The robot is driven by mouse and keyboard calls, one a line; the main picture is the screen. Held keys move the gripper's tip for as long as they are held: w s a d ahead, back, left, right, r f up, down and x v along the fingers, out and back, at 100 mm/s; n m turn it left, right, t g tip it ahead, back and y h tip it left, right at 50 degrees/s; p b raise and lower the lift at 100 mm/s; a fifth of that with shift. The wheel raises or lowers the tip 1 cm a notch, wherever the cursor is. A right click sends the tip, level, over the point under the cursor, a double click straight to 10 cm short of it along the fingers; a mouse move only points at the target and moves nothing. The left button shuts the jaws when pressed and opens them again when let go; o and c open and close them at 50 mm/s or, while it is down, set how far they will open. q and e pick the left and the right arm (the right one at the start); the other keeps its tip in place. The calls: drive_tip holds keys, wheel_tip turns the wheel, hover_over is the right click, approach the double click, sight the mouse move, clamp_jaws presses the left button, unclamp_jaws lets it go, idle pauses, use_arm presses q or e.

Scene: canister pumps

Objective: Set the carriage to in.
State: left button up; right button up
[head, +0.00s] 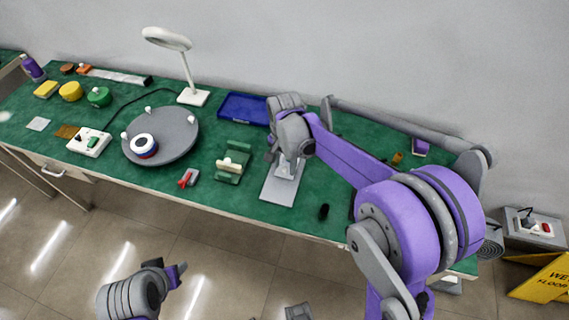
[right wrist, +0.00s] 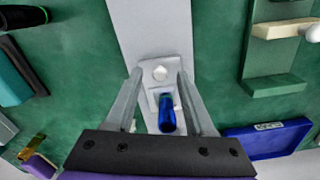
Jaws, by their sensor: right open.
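A long grey plate (head: 281,189) lies on the green table, with a small pale block on it that looks like the carriage. In the right wrist view the pale block (right wrist: 153,97) sits on the plate (right wrist: 152,30), with a round white knob (right wrist: 160,73) and a blue cylinder (right wrist: 167,115). My right gripper (head: 283,158) is over the plate. Its open fingers (right wrist: 157,80) are on either side of the knob, with visible gaps. In the head view the gripper and arm hide most of the block. My left gripper (head: 178,272) is in front of the table; its jaws are unclear.
A green fixture with a cream handle (head: 231,165) stands left of the plate. A blue tray (head: 243,108) lies behind it. A grey turntable (head: 178,137) and a white lamp (head: 194,97) are further left. A small black cylinder (head: 323,211) stands right of the plate.

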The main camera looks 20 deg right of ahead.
sight(284, 169)
wheel_tip(284, 169, up, 11)
drive_tip(key=shift+p, duration=0.35)
drive_tip(key=shift+f, duration=0.1)
